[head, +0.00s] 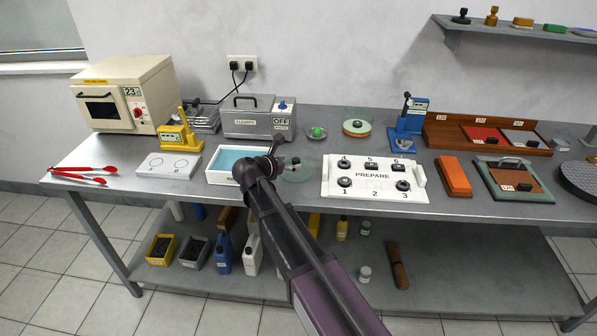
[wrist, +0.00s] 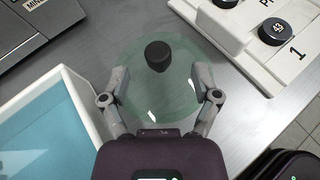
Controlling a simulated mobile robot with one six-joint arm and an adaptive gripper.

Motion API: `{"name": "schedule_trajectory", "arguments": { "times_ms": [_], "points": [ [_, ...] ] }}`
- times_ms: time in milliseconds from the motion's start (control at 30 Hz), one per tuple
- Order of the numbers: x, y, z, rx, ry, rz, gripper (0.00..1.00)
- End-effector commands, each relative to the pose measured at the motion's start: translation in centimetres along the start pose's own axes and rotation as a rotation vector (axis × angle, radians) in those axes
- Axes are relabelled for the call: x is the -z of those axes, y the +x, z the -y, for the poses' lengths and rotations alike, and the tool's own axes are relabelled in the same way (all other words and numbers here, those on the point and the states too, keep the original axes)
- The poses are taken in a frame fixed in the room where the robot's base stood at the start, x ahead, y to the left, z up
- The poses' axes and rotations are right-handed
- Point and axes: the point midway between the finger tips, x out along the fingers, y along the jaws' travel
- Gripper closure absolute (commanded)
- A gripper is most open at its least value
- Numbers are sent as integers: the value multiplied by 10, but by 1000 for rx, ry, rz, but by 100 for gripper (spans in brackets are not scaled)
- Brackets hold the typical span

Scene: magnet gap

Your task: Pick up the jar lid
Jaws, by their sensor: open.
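The jar lid (wrist: 150,93) appears to be a clear, greenish round glass disc with a black knob (wrist: 157,56) on top. It lies flat on the grey bench between the white tub and the white numbered board. In the head view the lid (head: 298,174) is partly hidden by my arm. My gripper (wrist: 161,74) is open above the lid. Its two fingers show on either side of the disc in the wrist view, with the knob between and slightly beyond them. Nothing is held, and I cannot tell the exact height above the lid.
The white tub (head: 211,177) with blue content is close on the left. The white PREPARE board (head: 372,192) with black knobbed pieces is close on the right.

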Motion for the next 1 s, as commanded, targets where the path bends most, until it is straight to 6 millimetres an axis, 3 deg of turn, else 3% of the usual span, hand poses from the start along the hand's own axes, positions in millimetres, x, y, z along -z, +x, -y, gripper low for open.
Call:
{"name": "schedule_trajectory", "arguments": {
  "times_ms": [200,400,967,1000],
  "points": [
    [5,27,-2,1,1,0,20],
    [4,41,-2,1,0,0,20],
    [3,42,-1,0,0,0,20],
    [3,42,-1,0,0,0,26]
  ]
}}
